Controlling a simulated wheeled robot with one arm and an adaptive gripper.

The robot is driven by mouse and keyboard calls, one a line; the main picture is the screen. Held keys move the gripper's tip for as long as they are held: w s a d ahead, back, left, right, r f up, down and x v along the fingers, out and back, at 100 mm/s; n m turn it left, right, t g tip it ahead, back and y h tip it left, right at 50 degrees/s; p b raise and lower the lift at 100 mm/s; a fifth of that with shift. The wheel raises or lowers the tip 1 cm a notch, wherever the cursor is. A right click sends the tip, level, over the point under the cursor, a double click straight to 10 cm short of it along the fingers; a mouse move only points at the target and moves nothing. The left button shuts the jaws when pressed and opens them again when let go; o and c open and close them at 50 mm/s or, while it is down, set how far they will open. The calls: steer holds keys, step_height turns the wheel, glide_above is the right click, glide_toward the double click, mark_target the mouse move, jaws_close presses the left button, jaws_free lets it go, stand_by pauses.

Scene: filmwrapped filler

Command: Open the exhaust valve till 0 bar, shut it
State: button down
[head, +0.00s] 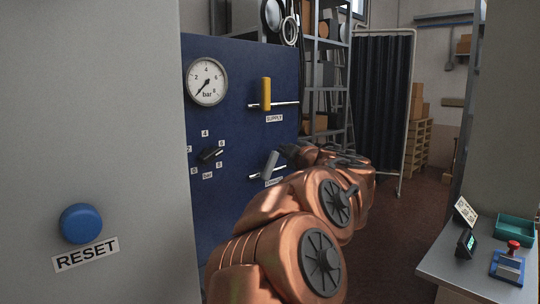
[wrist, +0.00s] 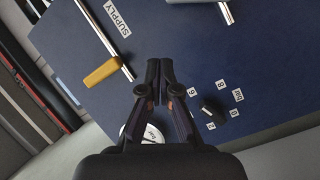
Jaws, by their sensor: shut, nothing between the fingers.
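The exhaust valve's grey handle (head: 270,163) is on the blue panel, tilted from upright across a short horizontal pipe. Its label (head: 273,182) is partly covered by my arm. In the wrist view a grey bar (wrist: 262,8), likely this handle, shows at the top edge. My gripper (head: 287,151) is just right of the handle in the head view; contact cannot be told. In the wrist view my gripper (wrist: 159,70) is shut and empty in front of the panel. The bar gauge (head: 206,82) has its needle at lower left, near 0.
The yellow supply handle (head: 266,94) stands upright across its pipe, above the exhaust valve. A black knob (head: 210,155) with a number scale is left of it. A blue RESET button (head: 81,223) is on the grey wall. A bench (head: 450,262) stands at right.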

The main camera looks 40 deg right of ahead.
mark_target(270, 166)
steer(key=w+f+y, duration=0.1)
steer(key=w, duration=0.2)
steer(key=w+f+n+y+p, duration=0.1)
steer(key=w, duration=0.3)
steer(key=w+f+n, duration=0.1)
steer(key=w, duration=0.2)
steer(key=shift+w+a+f+g+y, duration=0.25)
steer(key=shift+w+a+g+y, duration=0.05)
steer(key=shift+w+y, duration=0.1)
steer(key=shift+d+f, duration=0.35)
steer(key=shift+d, duration=0.25)
steer(key=shift+d+f, duration=0.3)
steer(key=shift+d, duration=0.25)
steer(key=shift+d+f, duration=0.4)
steer(key=shift+d, duration=0.15)
steer(key=shift+w+r+p, duration=0.1)
steer(key=shift+r+p, duration=0.15)
steer(key=shift+p, duration=0.8)
